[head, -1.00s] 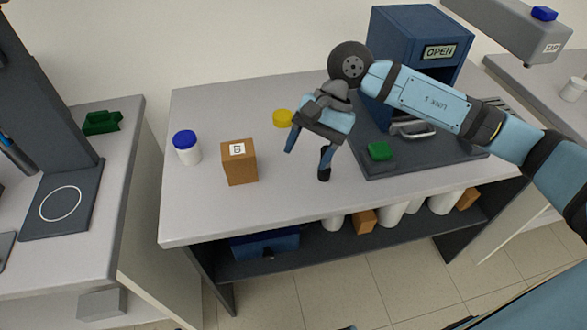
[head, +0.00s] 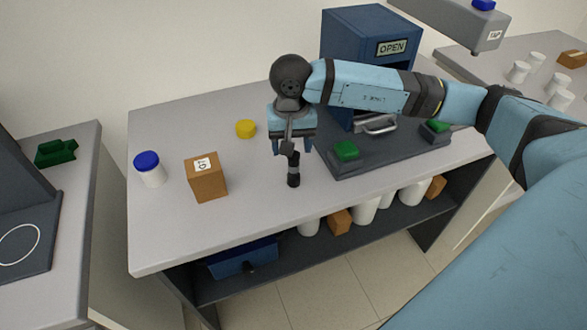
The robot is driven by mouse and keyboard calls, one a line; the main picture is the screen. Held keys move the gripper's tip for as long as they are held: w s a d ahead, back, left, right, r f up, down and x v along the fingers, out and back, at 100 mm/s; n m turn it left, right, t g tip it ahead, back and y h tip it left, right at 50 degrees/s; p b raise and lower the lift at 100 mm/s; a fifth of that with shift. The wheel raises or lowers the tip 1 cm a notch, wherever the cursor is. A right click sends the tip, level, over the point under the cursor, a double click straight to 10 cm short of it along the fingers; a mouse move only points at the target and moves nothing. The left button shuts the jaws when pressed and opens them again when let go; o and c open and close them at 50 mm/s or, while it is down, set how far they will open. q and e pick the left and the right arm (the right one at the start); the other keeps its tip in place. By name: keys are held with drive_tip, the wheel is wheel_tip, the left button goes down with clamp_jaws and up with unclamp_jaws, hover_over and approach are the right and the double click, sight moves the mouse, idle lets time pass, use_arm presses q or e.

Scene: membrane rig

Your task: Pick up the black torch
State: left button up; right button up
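The black torch (head: 293,172) stands upright on the grey bench (head: 250,215), to the right of the brown box. My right gripper (head: 293,148) points down right above it, fingers spread to left and right. The torch's top end is at fingertip height between them in the picture; whether it is truly between them in depth I cannot tell. Neither finger visibly touches it. My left gripper is not in view.
A brown box (head: 206,178), a white jar with a blue lid (head: 149,169) and a yellow disc (head: 246,129) stand left of the torch.

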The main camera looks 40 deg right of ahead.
sight(294, 159)
drive_tip(key=f, duration=0.3)
drive_tip(key=f+p, duration=0.1)
drive_tip(key=f, duration=0.1)
drive_tip(key=shift+d+f, duration=0.15)
drive_tip(key=shift+d, duration=0.2)
drive_tip(key=c, duration=1.1)
